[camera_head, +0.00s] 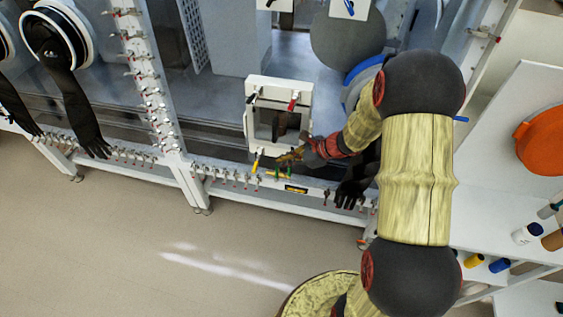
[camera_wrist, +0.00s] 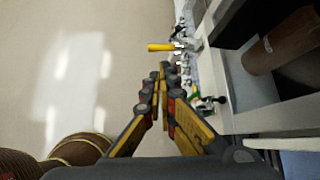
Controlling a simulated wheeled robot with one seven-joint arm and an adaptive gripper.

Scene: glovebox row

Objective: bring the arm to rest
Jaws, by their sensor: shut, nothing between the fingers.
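My arm (camera_head: 416,170) reaches from the lower right up and over towards the front of the glovebox row. My gripper (camera_head: 292,156) is at the front of the white square port frame, near its lower right corner. In the wrist view my gripper (camera_wrist: 163,72) shows its yellow and dark fingers with tips together and nothing between them. The fingers are in front of the valve row, beside the port opening; I cannot tell whether they touch anything.
The white port frame (camera_head: 250,125) holds a brown cylinder (camera_wrist: 285,45). A yellow-handled valve (camera_wrist: 162,47) is just beyond my fingertips. Black gloves (camera_head: 80,120) hang at left. A shelf with an orange round item (camera_head: 543,142) stands at right. The floor (camera_head: 120,230) is clear.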

